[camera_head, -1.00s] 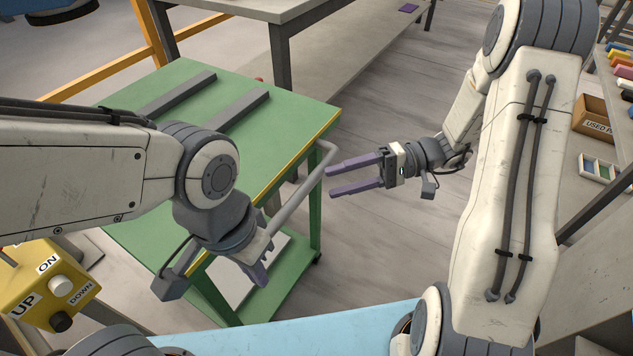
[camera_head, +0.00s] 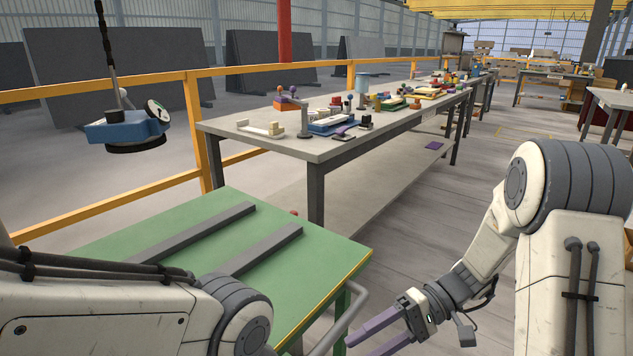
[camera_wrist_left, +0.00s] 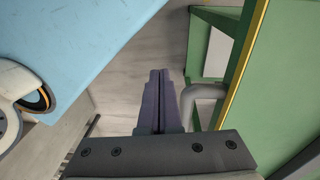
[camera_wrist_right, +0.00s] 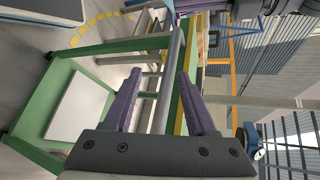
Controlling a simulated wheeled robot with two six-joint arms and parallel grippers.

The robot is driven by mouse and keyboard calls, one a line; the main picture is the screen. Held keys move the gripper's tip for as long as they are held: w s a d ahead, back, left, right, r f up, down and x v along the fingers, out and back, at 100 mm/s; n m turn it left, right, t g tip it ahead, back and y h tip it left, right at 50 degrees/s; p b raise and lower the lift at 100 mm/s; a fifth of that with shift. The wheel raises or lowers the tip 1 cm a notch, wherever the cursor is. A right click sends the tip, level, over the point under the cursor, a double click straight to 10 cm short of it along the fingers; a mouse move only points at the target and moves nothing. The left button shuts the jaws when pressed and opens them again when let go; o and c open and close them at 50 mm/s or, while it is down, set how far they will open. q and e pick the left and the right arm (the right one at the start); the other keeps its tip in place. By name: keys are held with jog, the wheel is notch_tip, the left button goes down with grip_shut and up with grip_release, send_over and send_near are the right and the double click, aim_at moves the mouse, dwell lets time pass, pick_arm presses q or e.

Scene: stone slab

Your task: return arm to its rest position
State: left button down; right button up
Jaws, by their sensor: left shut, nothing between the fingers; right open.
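My right gripper (camera_head: 378,332) is open and empty, with purple fingers pointing left over the floor, just right of the green cart's handle in the head view. Its two spread fingers also show in the right wrist view (camera_wrist_right: 160,100). My left gripper is below the head view's edge; only its arm shows there. In the left wrist view the left gripper (camera_wrist_left: 160,75) has its purple fingers together with nothing between them, beside the grey cart handle (camera_wrist_left: 205,92). I cannot tell whether it touches the handle.
The green cart (camera_head: 190,222) carries two dark bars. Behind it stands a long workbench (camera_head: 225,130) crowded with small items. A blue lifting device (camera_head: 120,133) hangs at the left by a yellow railing (camera_head: 150,187). The floor (camera_head: 440,220) right of the cart is open.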

jog(key=s+a+r+n+t+h, duration=0.1)
jog(key=s+a+n+t+h, duration=0.15)
jog(key=s+h, duration=0.4)
jog(key=s+a+n+t+h, duration=0.2)
jog(key=s+a+n+h, duration=0.15)
jog(key=s+h, duration=0.3)
notch_tip(320, 180, up, 26)
jog(key=p, duration=2.6)
jog(key=shift+d+r+y, duration=0.2)
jog(key=shift+d+y, duration=0.1)
jog(key=shift+d, duration=0.15)
jog(key=shift+c, duration=0.6)
